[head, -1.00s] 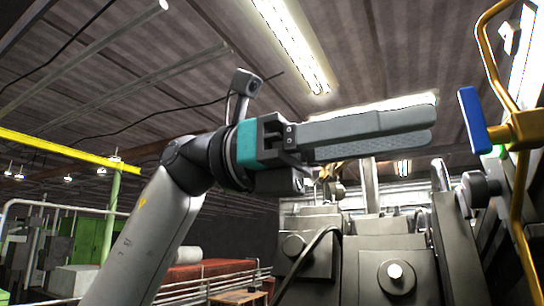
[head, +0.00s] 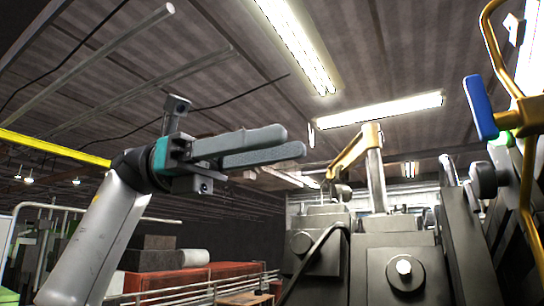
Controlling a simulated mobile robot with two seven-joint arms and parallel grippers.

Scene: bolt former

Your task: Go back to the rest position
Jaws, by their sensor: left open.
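My left gripper (head: 290,142) is at the left of the middle in the head view, on the arm that comes up from the lower left. Its two long grey fingers point right and stand apart, with nothing between them. It is in the air, up and to the left of the grey bolt former (head: 395,245), and looks clear of it. My right gripper does not show.
A brass pipe with a blue handle (head: 480,107) rises at the right edge. A yellow arm-like part (head: 355,150) stands on top of the machine. A red block (head: 180,279) and metal railings (head: 200,290) are at the lower left.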

